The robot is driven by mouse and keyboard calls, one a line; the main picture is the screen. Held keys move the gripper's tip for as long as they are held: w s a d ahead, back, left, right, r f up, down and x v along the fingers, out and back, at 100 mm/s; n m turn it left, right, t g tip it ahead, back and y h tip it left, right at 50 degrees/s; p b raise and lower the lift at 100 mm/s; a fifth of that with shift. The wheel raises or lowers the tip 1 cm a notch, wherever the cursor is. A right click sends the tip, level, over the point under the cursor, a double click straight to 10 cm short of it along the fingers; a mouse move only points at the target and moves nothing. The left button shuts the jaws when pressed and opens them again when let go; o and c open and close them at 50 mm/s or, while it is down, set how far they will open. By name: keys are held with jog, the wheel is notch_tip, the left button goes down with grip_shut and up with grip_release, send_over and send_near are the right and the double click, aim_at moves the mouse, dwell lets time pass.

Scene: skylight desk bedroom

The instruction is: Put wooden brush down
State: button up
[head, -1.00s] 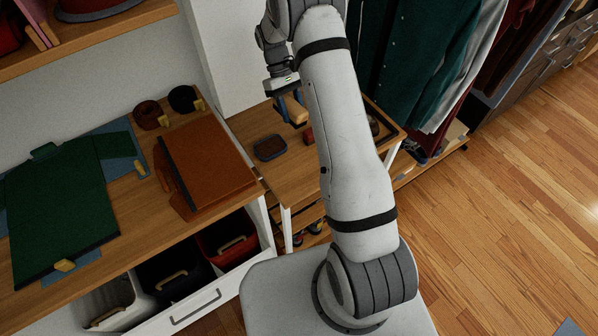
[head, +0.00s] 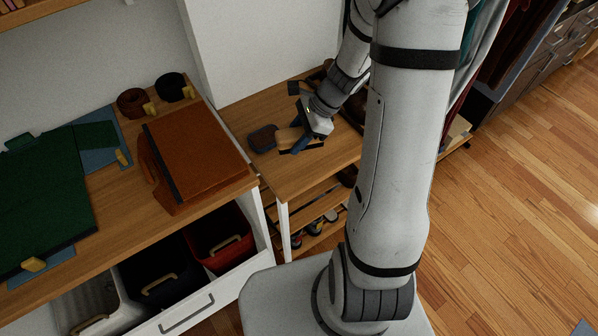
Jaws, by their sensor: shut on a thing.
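The wooden brush (head: 287,137) shows as a light wooden block at the end of my gripper (head: 301,132). My gripper has blue fingers and is shut on it, low over the small wooden table (head: 289,182) in the alcove. Dark parts show just below the brush. I cannot tell whether the brush touches the tabletop. My gripper and wrist hide part of it.
A dark, rounded flat item with a brown top (head: 262,138) lies just left of the brush. Dark items (head: 322,78) are partly hidden behind my wrist. A brown leather case (head: 198,150) lies on the desk at left. The table's front is clear.

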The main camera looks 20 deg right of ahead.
aim_at(289, 170)
notch_tip(289, 170, down, 10)
jog(key=shift+s+b, duration=0.1)
jog(key=shift+b, duration=0.45)
jog(key=shift+f, duration=0.2)
jog(key=o, duration=0.9)
jog(key=shift+r, duration=0.2)
